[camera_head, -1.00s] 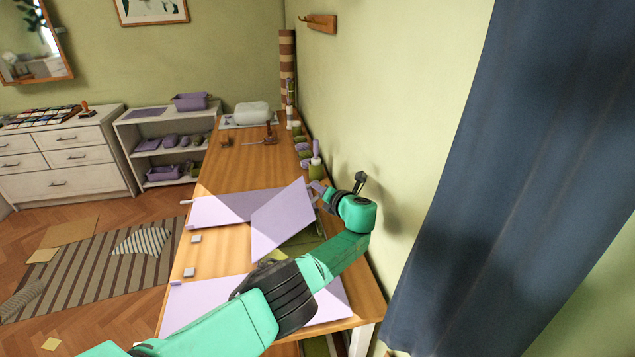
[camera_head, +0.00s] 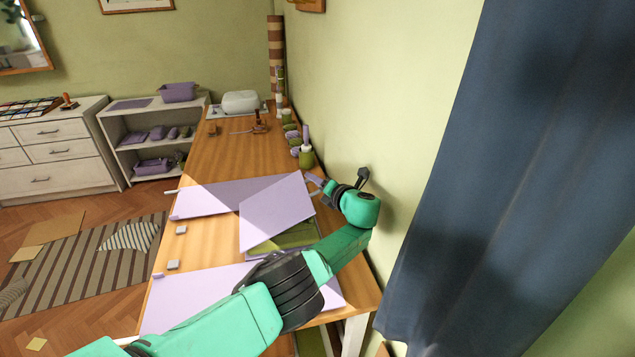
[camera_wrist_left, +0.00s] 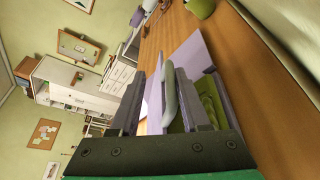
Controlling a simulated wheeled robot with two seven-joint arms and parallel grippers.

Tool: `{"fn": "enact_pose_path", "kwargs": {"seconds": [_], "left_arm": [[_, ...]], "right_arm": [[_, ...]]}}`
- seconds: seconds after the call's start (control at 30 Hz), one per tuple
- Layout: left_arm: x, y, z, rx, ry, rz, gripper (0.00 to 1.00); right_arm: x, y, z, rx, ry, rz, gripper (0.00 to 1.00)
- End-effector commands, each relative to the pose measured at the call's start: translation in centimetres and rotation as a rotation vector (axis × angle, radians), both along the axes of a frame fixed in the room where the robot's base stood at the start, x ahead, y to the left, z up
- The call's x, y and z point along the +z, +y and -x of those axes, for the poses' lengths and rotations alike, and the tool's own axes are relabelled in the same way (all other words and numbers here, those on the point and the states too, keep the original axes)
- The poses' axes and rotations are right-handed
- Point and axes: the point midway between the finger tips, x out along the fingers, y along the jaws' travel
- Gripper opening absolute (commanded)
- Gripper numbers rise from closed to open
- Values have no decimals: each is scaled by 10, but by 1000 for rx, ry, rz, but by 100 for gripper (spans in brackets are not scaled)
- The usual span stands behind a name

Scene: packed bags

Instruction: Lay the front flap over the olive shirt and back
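A folding board of lavender panels lies on the wooden table. One panel (camera_head: 275,215) is tilted up over the middle; I take it for a raised flap. The olive shirt (camera_head: 288,238) shows below it, mostly hidden by panel and arm. It also shows in the left wrist view (camera_wrist_left: 209,98). My left gripper (camera_head: 315,181) is at the raised panel's far right corner. In the left wrist view its fingers (camera_wrist_left: 172,95) stand apart, with a grey-green rounded bar (camera_wrist_left: 169,92) between them and a gap beside it. My right gripper is not in view.
A flat far panel (camera_head: 205,198) and a near panel (camera_head: 180,300) flank the middle. Small grey blocks (camera_head: 174,265) sit on the left edge. Green jars (camera_head: 306,158) stand along the wall, close beyond my gripper. A blue curtain (camera_head: 450,180) hangs right.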

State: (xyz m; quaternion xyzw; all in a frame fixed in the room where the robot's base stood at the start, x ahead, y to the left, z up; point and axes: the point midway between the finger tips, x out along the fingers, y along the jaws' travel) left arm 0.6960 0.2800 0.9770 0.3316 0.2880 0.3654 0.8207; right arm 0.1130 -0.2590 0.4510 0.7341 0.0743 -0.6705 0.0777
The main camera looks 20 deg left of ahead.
Motion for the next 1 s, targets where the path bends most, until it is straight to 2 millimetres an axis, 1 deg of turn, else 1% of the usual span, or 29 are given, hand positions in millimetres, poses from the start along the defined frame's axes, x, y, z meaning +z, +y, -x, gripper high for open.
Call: {"fn": "enact_pose_path", "kwargs": {"seconds": [0.23, 0.37, 0.5, 0.63, 0.77, 1.0], "left_arm": [[1, -1, 0, -2, 0, 1, 45], [13, -1, 0, -3, -1, 2, 45], [40, 0, 0, -1, -1, 3, 45], [65, 0, 0, -2, -1, 2, 45], [89, 0, -1, -2, -3, 2, 45], [134, 0, -1, -1, -3, 3, 45]], "right_arm": [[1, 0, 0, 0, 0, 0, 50], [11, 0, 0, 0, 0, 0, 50], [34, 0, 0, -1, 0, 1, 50], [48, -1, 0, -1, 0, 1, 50], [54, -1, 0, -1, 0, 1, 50], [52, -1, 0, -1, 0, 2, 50]]}}
